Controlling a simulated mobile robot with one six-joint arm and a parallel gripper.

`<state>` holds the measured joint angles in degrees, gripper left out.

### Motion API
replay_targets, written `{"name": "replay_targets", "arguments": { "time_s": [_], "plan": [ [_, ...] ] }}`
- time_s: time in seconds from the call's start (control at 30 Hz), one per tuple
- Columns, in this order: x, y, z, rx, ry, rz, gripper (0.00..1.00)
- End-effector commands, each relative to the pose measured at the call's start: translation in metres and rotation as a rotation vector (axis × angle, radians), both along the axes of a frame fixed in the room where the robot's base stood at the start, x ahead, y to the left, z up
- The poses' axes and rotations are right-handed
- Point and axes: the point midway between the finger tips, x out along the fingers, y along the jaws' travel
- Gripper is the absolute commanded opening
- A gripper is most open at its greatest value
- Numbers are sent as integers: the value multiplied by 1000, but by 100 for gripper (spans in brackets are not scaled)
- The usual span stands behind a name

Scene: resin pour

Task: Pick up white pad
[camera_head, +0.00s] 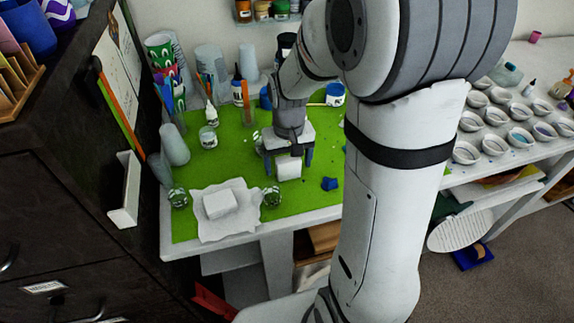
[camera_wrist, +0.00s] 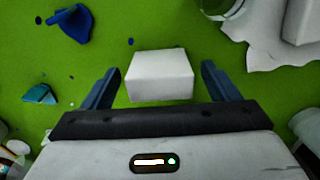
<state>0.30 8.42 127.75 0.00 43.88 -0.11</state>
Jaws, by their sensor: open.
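A small white block-shaped pad (camera_wrist: 160,75) lies on the green mat (camera_wrist: 120,20). In the wrist view it sits between the two blue fingers of my gripper (camera_wrist: 160,88), with a gap on each side. My gripper is open and nothing is held in it. In the head view my gripper (camera_head: 288,164) points down over the mat, with the white pad (camera_head: 289,168) showing below it. How high the fingertips are above the mat is hard to tell. A larger white block (camera_head: 220,204) lies on a crumpled white sheet (camera_head: 243,218) at the front left of the mat.
Glass jars (camera_head: 271,197) stand near the crumpled sheet. A blue piece (camera_head: 329,184) lies right of my gripper. Cups, bottles and a tool-filled jar (camera_head: 249,115) crowd the back. White bowls (camera_head: 465,153) fill the right table. A dark cabinet (camera_head: 60,180) borders the left.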

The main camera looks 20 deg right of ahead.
Motion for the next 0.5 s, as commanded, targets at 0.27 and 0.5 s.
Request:
{"name": "replay_targets", "arguments": {
  "time_s": [0.27, 0.5],
  "plan": [
    [0, 0, -17, 0, -1, 1, 82],
    [0, 0, -16, 0, -1, 1, 72]
  ]
}}
